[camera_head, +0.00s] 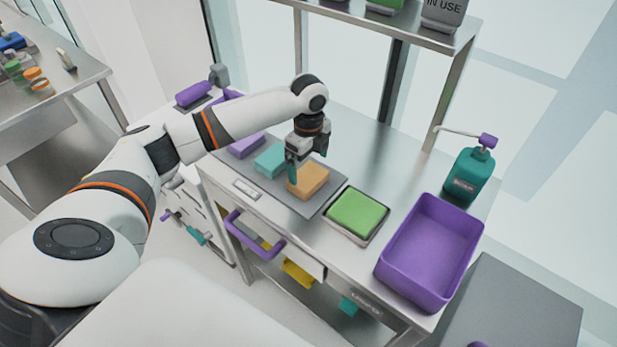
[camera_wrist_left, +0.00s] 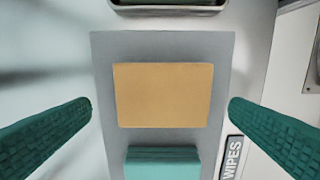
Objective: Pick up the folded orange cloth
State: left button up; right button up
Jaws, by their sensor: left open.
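The folded orange cloth (camera_head: 312,180) lies flat on a grey mat (camera_head: 304,209) on the metal bench, between a teal cloth (camera_head: 270,160) and a tray with a green cloth. My left gripper (camera_head: 292,173) points down just over the orange cloth's left part in the head view. In the left wrist view the orange cloth (camera_wrist_left: 163,95) is centred between the two teal fingers of my left gripper (camera_wrist_left: 160,108). They are open wide, one on each side, and nothing is between them at their height. My right gripper is in neither view.
The green cloth (camera_head: 358,212) sits in a small tray beside the mat. A purple bin (camera_head: 425,260) and a teal pump bottle (camera_head: 468,172) stand at the bench's right. A purple cloth (camera_head: 246,145) lies at the mat's far left. A shelf (camera_head: 400,27) spans the back.

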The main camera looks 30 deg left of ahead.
aim_at(308, 176)
pick_arm(q)
jog(key=f, duration=0.2)
jog(key=f+p, duration=0.1)
jog(key=shift+s+f, duration=0.2)
jog(key=shift+f, duration=0.5)
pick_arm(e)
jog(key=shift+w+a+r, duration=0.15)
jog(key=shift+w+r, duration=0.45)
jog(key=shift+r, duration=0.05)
pick_arm(q)
jog(key=shift+c, duration=0.6)
jog(key=c, duration=0.6)
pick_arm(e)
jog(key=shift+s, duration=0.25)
pick_arm(q)
jog(key=shift+w+r, duration=0.1)
